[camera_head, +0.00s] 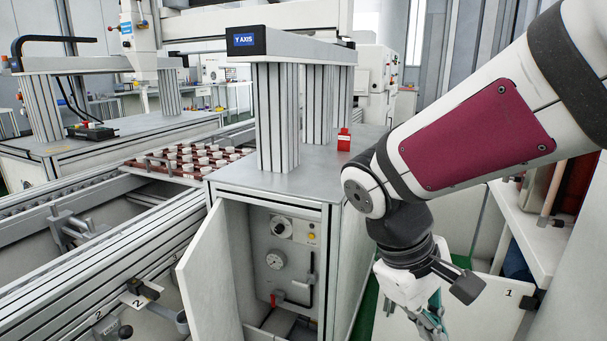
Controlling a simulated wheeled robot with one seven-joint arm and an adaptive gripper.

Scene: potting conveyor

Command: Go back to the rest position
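My gripper (430,318) hangs at the lower right, below my white arm with its dark red panel. It points down and is in front of a pale panel marked 1, to the right of the open cabinet. Its dark fingers and some teal parts show near the bottom edge. The fingertips are small and partly hidden, so I cannot tell whether they are open or shut, or hold anything.
A red item (344,140) stands on top. A conveyor (60,225) runs along the left. A shelf (535,235) is at right.

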